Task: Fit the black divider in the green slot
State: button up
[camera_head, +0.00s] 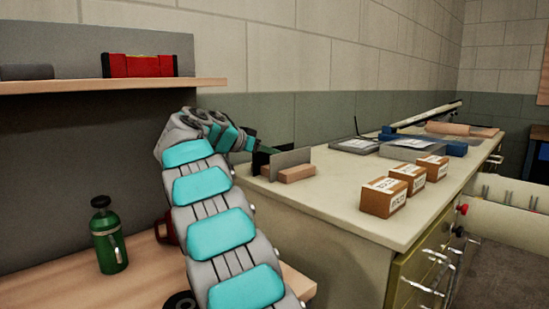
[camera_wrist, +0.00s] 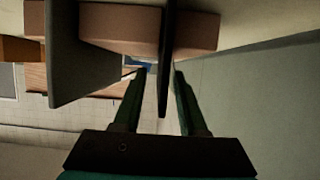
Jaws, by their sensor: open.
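The black divider (camera_wrist: 166,70) is a thin dark plate standing in a wooden block (camera_wrist: 110,22) on the bench. In the wrist view it lies between the two fingertips of my gripper (camera_wrist: 156,75), with a gap visible to the right finger. In the head view my gripper (camera_head: 254,148) is at the bench's near left corner, at the black divider (camera_head: 259,163). My gripper is open. A grey plate (camera_wrist: 68,60) stands in the same block, to the left of the divider. I cannot make out a green slot in either view.
Several small cardboard boxes (camera_head: 384,197) stand on the bench (camera_head: 330,205) right of the block. Flat grey cases (camera_head: 408,148) and a blue tool lie farther back. A green bottle (camera_head: 108,236) stands on the lower wooden shelf at left. The bench's front middle is clear.

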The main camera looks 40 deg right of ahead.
jog(key=shift+d, duration=0.1)
jog(key=shift+c, duration=0.3)
grip_shut()
dwell(1.0)
